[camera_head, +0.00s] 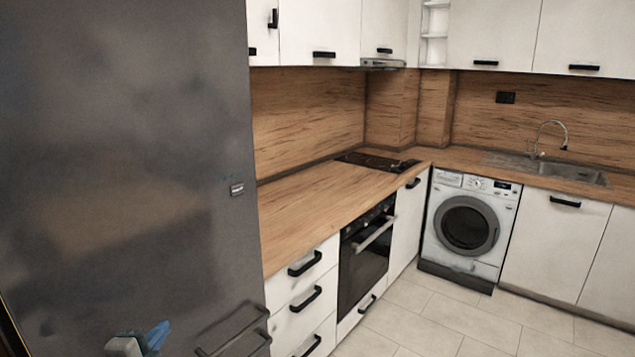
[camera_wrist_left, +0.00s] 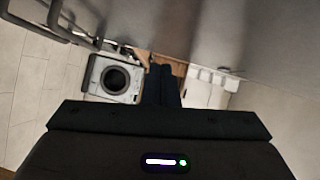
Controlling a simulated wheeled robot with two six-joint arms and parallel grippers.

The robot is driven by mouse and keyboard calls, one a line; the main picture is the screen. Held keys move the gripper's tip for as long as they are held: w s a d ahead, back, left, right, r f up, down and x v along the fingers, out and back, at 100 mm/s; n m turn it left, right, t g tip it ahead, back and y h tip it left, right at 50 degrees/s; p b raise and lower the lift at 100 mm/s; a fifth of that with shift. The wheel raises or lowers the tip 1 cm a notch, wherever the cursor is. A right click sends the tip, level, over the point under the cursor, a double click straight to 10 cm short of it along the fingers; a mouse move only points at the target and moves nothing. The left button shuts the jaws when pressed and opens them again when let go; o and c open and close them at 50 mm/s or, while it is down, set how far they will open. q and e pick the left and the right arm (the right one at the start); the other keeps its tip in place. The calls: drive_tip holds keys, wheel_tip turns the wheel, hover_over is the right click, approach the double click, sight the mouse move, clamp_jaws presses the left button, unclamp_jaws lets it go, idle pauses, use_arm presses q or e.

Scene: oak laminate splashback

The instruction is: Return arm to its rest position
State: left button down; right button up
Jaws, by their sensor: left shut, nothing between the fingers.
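My left gripper (camera_wrist_left: 162,72) shows in the left wrist view as two dark fingers lying together, shut with nothing between them. In the head view a blue and white part of my left arm (camera_head: 142,342) shows at the bottom edge, in front of the dark grey fridge (camera_head: 120,140). Most of that arm is below the frame. In the wrist view the fridge's grey face (camera_wrist_left: 190,25) runs close along the top, beside the fingers; I cannot tell the exact gap. My right gripper is in neither view.
A fridge handle (camera_head: 235,330) sticks out to the right of my left arm. White drawers (camera_head: 303,295), an oven (camera_head: 365,255) and a washing machine (camera_head: 468,225) stand beyond. A wooden counter (camera_head: 310,205) runs to the sink (camera_head: 575,173). The tiled floor (camera_head: 430,325) is clear.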

use_arm(q)
drive_tip(key=s+d+f+n+g+y, duration=0.2)
drive_tip(key=s+f+n+g, duration=0.5)
drive_tip(key=s+f, duration=0.6)
drive_tip(key=s+d+f+n+g, duration=0.1)
drive_tip(key=s+f+n+g, duration=0.3)
drive_tip(key=s, duration=0.4)
drive_tip(key=s+f+n+g, duration=0.2)
drive_tip(key=s+f+n, duration=0.3)
drive_tip(key=s, duration=0.4)
wheel_tip(320, 180, down, 31)
drive_tip(key=a+g, duration=0.1)
drive_tip(key=a, duration=0.2)
drive_tip(key=s+f+n+g, duration=0.1)
drive_tip(key=s+f, duration=1.7)
drive_tip(key=shift+a+f, duration=0.2)
drive_tip(key=shift+a, duration=0.1)
